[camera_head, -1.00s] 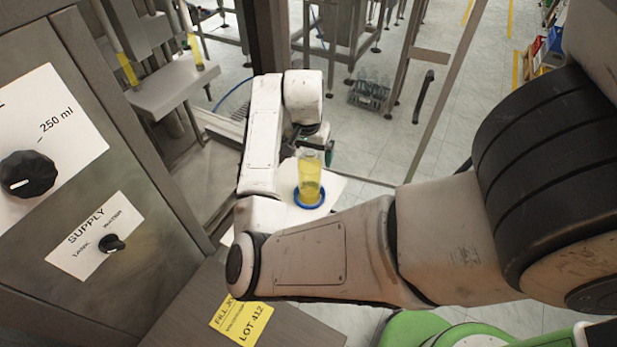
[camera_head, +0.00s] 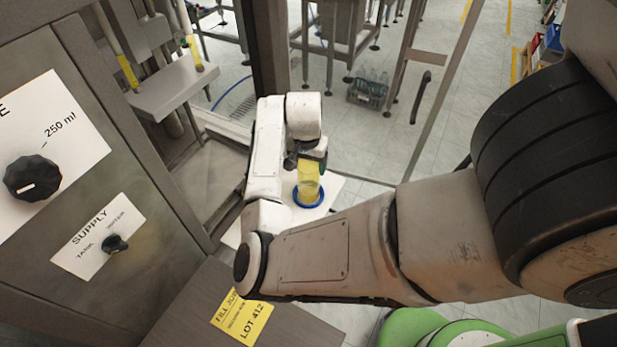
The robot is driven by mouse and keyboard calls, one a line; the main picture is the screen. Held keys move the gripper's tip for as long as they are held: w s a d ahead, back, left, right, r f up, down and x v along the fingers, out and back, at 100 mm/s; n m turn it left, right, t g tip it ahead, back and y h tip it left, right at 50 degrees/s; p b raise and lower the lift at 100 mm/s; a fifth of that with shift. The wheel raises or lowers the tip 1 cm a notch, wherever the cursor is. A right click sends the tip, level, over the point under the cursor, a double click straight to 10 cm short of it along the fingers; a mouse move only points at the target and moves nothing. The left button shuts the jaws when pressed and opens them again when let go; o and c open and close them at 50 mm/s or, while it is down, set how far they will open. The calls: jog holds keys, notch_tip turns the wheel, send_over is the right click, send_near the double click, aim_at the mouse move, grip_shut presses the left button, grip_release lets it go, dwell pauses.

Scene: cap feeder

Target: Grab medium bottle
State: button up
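The medium bottle (camera_head: 308,184) is clear with yellow liquid and stands upright on a blue round base (camera_head: 309,204) on a white surface. My gripper (camera_head: 309,162) is at the bottle's upper part, at the end of my white arm, and covers the bottle's top. Its fingers are small and dark here. I cannot tell whether they are closed on the bottle or only around or in front of it.
A grey machine panel with a volume knob (camera_head: 32,178) and a supply knob (camera_head: 115,244) stands at left. A yellow lot label (camera_head: 242,316) lies on the brown surface in front. A crate of bottles (camera_head: 367,92) sits on the floor behind a framed opening.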

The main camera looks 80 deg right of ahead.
grip_shut()
dwell(0.5)
